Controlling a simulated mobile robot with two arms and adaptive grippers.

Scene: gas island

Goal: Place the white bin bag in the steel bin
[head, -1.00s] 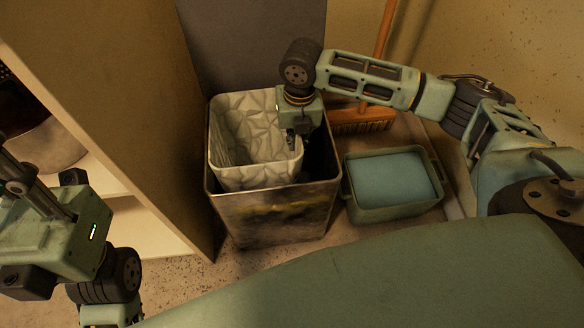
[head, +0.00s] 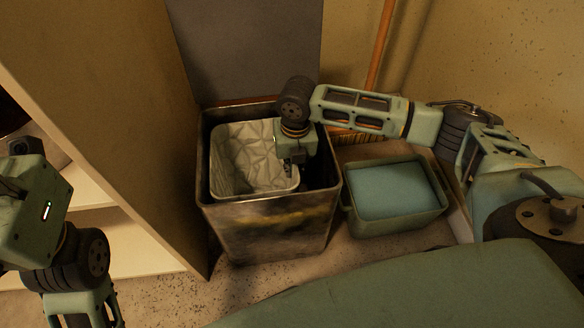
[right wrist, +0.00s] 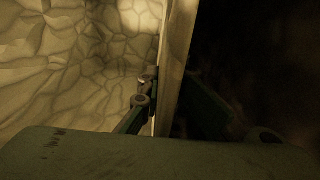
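The white bin bag (head: 258,160), open-topped with a creased surface, is inside the steel bin (head: 270,232), toward its left side. Its rim is close to the level of the bin's rim. My right gripper (head: 296,165) reaches down at the bag's right edge. In the right wrist view, the bag's wall (right wrist: 177,60) stands between the fingers of my right gripper (right wrist: 155,108), one finger on the inner side. The bag's underside is hidden by the bin. My left gripper (head: 15,150) is at the left edge, its fingers mostly out of the picture.
A green tub (head: 395,200) with a blue top surface stands right of the bin. A broom (head: 380,45) leans behind it. A grey panel (head: 245,50) rises behind the bin. A shelf unit's side (head: 120,130) stands close on the left.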

